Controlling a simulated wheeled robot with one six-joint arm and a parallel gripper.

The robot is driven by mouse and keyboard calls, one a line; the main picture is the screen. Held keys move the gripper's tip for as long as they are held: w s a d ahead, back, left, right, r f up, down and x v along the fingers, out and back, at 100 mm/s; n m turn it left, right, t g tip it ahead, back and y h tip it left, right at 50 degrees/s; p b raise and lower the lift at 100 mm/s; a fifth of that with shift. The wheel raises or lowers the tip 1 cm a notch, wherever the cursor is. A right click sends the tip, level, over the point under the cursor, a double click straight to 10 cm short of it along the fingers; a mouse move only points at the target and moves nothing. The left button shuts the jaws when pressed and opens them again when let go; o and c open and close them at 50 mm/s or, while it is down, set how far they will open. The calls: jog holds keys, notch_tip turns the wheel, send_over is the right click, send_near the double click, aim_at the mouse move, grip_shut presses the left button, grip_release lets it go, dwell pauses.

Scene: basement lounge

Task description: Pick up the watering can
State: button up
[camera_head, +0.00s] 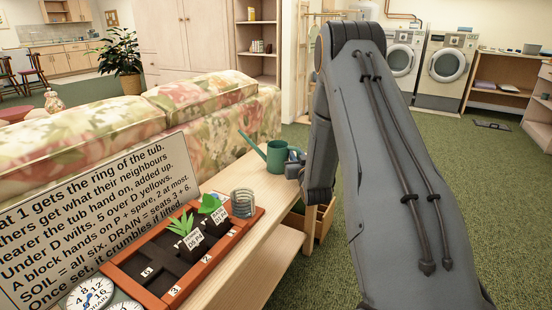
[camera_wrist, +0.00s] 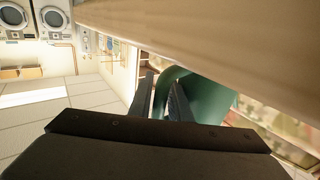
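The green watering can (camera_head: 277,157) stands upright on the wooden bench, its thin spout pointing up to the left. My gripper (camera_head: 296,166) is at the can's right side, partly hidden by my arm. In the wrist view the can (camera_wrist: 208,100) shows right behind the fingertips. The two dark fingers of my gripper (camera_wrist: 164,92) are apart, with part of the green can visible between and behind them. I cannot tell whether a finger touches the can, and its handle is not clearly visible.
On the bench (camera_head: 240,258) are a wire coil (camera_head: 243,203), an orange-brown planter tray (camera_head: 133,272) with labelled plant blocks (camera_head: 190,238), dials (camera_head: 90,293) and a text sign (camera_head: 95,225). A floral sofa (camera_head: 150,115) stands behind. An open drawer (camera_head: 322,220) juts out below the bench.

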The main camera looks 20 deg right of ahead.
jog(key=shift+c, duration=0.3)
grip_shut()
jog(key=shift+r, duration=0.1)
notch_tip(320, 180, up, 10)
jog(key=p, duration=0.2)
jog(key=shift+a, duration=0.1)
dwell(1.8)
